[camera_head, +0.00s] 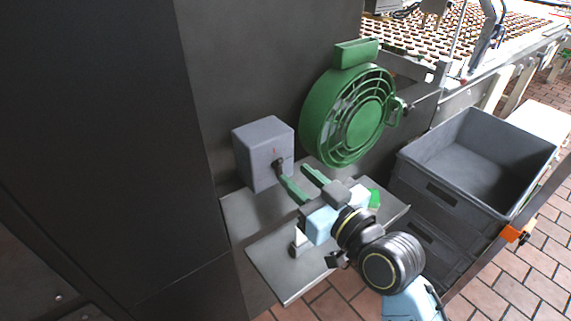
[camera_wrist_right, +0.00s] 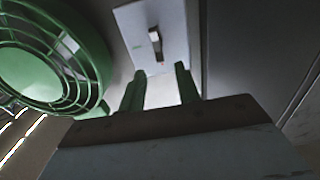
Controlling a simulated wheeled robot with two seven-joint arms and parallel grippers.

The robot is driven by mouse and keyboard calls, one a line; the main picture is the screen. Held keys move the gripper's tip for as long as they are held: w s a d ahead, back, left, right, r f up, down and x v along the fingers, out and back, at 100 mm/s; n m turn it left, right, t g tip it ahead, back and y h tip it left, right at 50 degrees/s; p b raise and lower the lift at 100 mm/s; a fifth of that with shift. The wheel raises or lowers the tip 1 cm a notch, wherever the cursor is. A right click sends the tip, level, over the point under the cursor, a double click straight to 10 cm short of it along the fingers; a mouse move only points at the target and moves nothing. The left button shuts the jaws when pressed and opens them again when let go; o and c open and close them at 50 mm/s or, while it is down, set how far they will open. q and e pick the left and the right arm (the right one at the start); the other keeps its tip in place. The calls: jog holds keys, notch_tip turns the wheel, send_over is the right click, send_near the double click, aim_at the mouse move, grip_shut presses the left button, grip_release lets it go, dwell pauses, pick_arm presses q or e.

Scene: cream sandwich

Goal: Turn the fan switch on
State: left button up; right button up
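The fan switch is a grey box (camera_head: 262,153) with a small dark lever (camera_head: 278,165) on its front face. In the right wrist view the box face (camera_wrist_right: 172,25) looks pale and the lever (camera_wrist_right: 156,45) stands just beyond the fingertips, between them in the picture. A green round fan (camera_head: 350,116) stands right of the box. My right gripper (camera_head: 294,173) is open, its two green fingers apart, pointing at the box front. One fingertip overlaps or nearly meets the lever in the head view; contact cannot be told. My left gripper is not in view.
The box and fan are by a dark wall (camera_head: 270,60) above a grey shelf (camera_head: 273,262). A green object (camera_head: 374,199) lies by my right wrist. Stacked grey crates (camera_head: 478,160) stand at right, and a conveyor with many sandwich cookies (camera_head: 440,35) is behind.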

aim_at(282, 164)
jog(key=x, duration=0.5)
jog(key=shift+d, duration=0.1)
grip_shut()
